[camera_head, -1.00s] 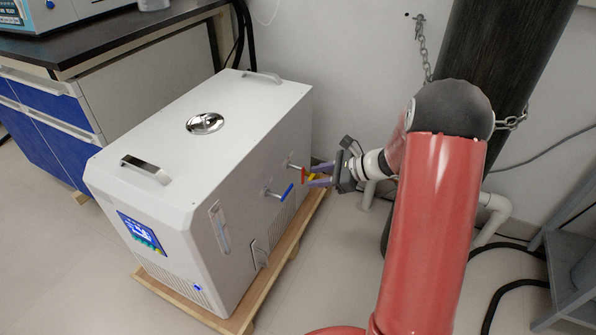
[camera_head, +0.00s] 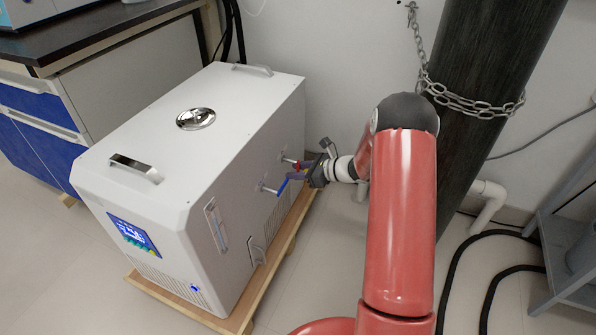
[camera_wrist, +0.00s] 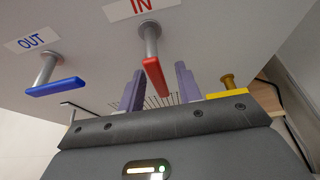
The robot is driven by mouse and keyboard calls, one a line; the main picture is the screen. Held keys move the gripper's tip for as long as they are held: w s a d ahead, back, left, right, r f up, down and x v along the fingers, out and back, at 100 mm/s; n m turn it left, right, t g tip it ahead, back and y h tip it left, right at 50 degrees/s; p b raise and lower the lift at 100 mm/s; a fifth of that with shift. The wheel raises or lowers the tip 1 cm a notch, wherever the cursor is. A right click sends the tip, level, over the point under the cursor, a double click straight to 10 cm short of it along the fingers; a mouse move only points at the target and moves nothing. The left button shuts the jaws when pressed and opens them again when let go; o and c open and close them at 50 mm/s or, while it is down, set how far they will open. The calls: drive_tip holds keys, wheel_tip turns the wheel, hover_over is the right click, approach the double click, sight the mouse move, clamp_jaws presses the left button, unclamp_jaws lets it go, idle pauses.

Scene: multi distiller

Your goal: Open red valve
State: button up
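The red valve (camera_wrist: 154,76) hangs on a metal stem below the "IN" label in the wrist view. Its red handle points toward my gripper. It is small and partly hidden in the head view (camera_head: 288,160), on the side of the white machine (camera_head: 155,205). My gripper (camera_wrist: 160,84) is open, its two purple fingers on either side of the red handle. I see no clear contact between fingers and handle. In the head view my gripper (camera_head: 300,170) is close to the machine's side.
The blue valve (camera_wrist: 57,87), under the "OUT" label, is left of my fingers in the wrist view. A yellow fitting (camera_wrist: 227,87) is close on the right. A chained dark cylinder (camera_head: 495,90) and a grey shelf (camera_head: 565,235) stand to the right in the head view.

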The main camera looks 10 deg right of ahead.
clamp_jaws()
